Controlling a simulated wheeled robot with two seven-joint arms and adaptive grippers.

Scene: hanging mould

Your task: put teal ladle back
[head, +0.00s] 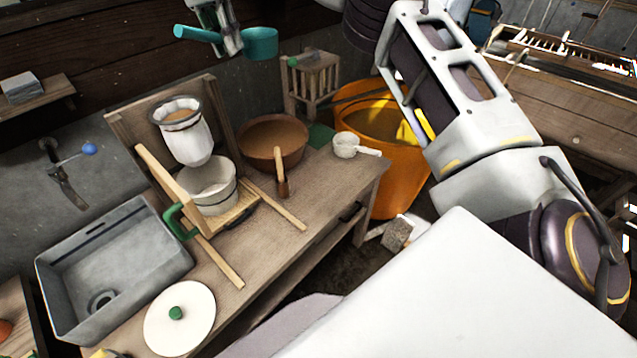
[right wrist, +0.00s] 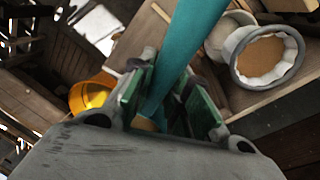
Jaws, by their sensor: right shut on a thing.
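The teal ladle (head: 260,43) is high at the top of the head view, above the bench and in front of the dark wall. Its cup is to the right and its handle points left. My right gripper (head: 228,45) is shut on it between the two. In the right wrist view the teal handle (right wrist: 190,50) runs between the green finger pads. My left gripper is not in view.
The wooden bench (head: 335,195) holds a brown bowl (head: 272,142), a white pot (head: 213,188) under a hanging cloth strainer (head: 188,140), a white ladle (head: 346,145) and a white lid (head: 180,318). An orange tub (head: 400,180) stands at its right. A grey sink (head: 115,270) is at left.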

